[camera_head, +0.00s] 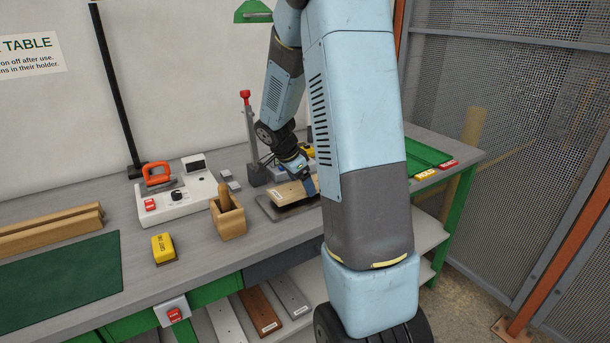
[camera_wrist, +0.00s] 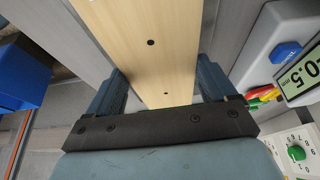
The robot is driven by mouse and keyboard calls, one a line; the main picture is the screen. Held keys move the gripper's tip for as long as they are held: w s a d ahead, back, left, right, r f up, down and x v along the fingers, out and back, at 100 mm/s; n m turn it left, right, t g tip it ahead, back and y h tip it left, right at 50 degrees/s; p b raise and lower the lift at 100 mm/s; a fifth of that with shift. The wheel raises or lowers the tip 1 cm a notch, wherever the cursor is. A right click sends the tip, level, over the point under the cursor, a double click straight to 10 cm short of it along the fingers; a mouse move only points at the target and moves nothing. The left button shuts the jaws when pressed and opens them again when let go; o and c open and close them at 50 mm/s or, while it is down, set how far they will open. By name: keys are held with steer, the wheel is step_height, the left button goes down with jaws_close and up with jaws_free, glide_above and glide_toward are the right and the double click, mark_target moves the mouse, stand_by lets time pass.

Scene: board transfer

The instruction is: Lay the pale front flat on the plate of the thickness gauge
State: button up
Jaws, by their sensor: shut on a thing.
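The pale front (camera_head: 290,193) is a light wooden board with a small label on its near edge. In the wrist view the pale front (camera_wrist: 150,40) shows two dark holes and runs between my fingers. My gripper (camera_wrist: 163,78) is shut on its two long sides; my gripper (camera_head: 304,181) is partly hidden behind my arm in the head view. The grey plate (camera_head: 267,208) of the thickness gauge shows under and left of the board. Whether the board touches it, I cannot tell. The gauge's upright (camera_head: 252,135) with a red knob stands behind.
A white console (camera_head: 180,203) with an orange-handled tool (camera_head: 158,176), a wooden holder (camera_head: 228,218) and a yellow block (camera_head: 163,248) stand to the left. A green tray (camera_head: 425,153) lies to the right. In the wrist view a display unit (camera_wrist: 285,50) is close on the right.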

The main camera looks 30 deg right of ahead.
steer(key=shift+f, duration=0.35)
steer(key=shift+f, duration=0.3)
stand_by(0.5)
steer(key=o, duration=1)
steer(key=v, duration=1.3)
steer(key=shift+a+r, duration=0.15)
steer(key=shift+r, duration=0.15)
